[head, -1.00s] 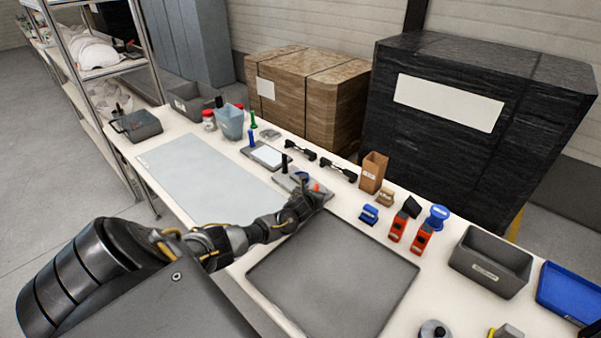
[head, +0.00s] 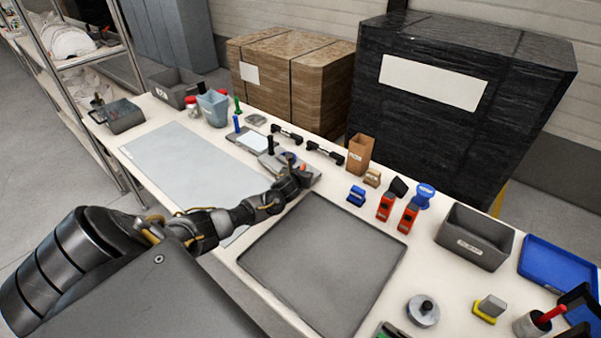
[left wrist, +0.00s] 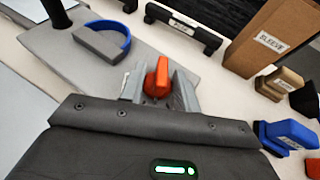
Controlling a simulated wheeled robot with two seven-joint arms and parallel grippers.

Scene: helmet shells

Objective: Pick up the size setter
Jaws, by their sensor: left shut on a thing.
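An orange-red upright piece (left wrist: 157,76), which I take to be the size setter though no label on it is readable, stands between the fingers of my left gripper (left wrist: 156,88) in the left wrist view. The gripper is shut on it, over the near edge of a grey plate (left wrist: 188,50). In the head view my left gripper (head: 298,172) is at the same plate (head: 312,178), with a bit of orange showing at its tip. The lower part of the piece is hidden by the fingers. My right gripper is not in view.
A grey block with a blue arc (left wrist: 104,40) and a black post (left wrist: 56,14) are on the plate beside the gripper. A brown sleeve box (head: 360,153) and red tools (head: 386,207) stand to the right. A large grey mat (head: 325,262) lies bare in front.

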